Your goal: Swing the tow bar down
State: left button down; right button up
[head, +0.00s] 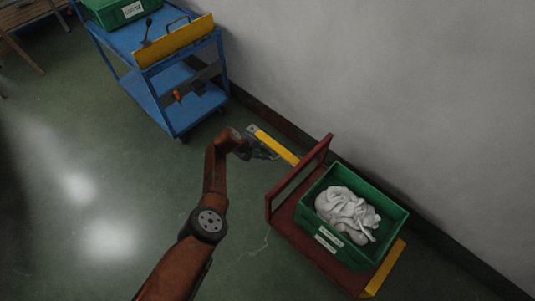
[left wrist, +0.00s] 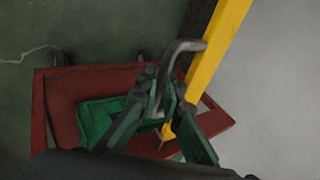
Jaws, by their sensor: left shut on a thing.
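The yellow tow bar (head: 280,149) shows at the left end of the red cart (head: 290,224), running up and left from the cart's upright red frame. In the left wrist view the yellow bar (left wrist: 220,45) slants from the top right to the middle, with a bent grey handle (left wrist: 186,46) beside it. My left gripper (head: 270,155) is at the bar's outer part. In the wrist view its dark fingers (left wrist: 165,108) are closed around the grey handle. The exact contact is partly hidden by the fingers. My right gripper is in neither view.
A green crate (head: 389,238) with crumpled white cloth (head: 347,213) rides on the red cart. A blue cart (head: 152,85) with a yellow panel (head: 175,42) stands at the upper left. The grey wall (head: 400,90) runs close behind. Green floor is clear at left.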

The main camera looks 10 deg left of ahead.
pick_arm(q)
jog(key=shift+s+d, duration=0.1)
jog(key=shift+d, duration=0.15)
jog(key=c, duration=2.3)
grip_release()
jog(key=shift+f, duration=0.2)
jog(key=shift+a, duration=0.1)
jog(key=shift+a+r, duration=0.15)
jog(key=shift+a, duration=0.05)
jog(key=v, duration=1.1)
jog(key=shift+a+r, duration=0.15)
jog(key=shift+r, duration=0.2)
